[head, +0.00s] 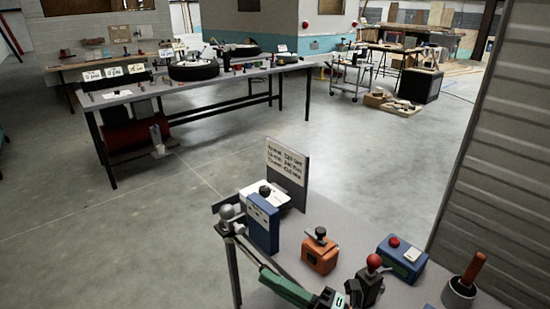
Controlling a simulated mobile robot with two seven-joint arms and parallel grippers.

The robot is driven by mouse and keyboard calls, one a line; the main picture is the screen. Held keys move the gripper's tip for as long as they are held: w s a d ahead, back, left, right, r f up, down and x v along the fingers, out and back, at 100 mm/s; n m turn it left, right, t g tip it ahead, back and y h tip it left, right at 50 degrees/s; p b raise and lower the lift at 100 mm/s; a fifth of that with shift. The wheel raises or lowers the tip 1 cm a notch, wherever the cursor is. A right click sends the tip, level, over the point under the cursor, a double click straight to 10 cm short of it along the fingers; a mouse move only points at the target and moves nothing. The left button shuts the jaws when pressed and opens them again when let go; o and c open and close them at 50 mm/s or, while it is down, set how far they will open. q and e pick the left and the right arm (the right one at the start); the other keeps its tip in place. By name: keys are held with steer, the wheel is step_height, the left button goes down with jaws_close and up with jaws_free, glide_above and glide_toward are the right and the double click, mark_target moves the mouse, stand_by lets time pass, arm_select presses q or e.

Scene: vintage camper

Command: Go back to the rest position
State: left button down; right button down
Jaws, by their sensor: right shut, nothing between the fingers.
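A dark, blocky shape at the bottom edge of the head view appears to be my right gripper (328,299); it is small and partly cut off by the frame. It shows at the front of the near workbench (345,225), beside a green tool-like part (287,290). Its jaws are shut and I see nothing held in them. My left gripper is not in view.
The near bench carries a blue box (262,223), an orange box (320,255), a red-knobbed lever (373,263), a blue button box (402,258) and a wooden-handled pot (465,284). A ribbed wall (505,170) closes the right. Concrete floor (110,235) is clear at left.

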steer(key=s+d+f+m+t+h+p, duration=0.1)
steer(key=d+f+m+t+h, duration=0.2)
steer(key=d+f+m+h, duration=0.5)
steer(key=s+d+f+m+t+h, duration=0.1)
steer(key=d+f+m+t+h, duration=0.15)
steer(key=f+m+h, duration=0.65)
steer(key=s+d+f+m+g+p, duration=0.1)
steer(key=s+d+f+m+g, duration=0.4)
steer(key=s+f+m, duration=0.4)
steer(key=s+d+m, duration=0.1)
steer(key=s, duration=0.3)
steer(key=shift+d+g+y, duration=0.2)
steer(key=shift+g+y, duration=0.1)
steer(key=shift+g, duration=0.05)
steer(key=shift+w+f, duration=0.1)
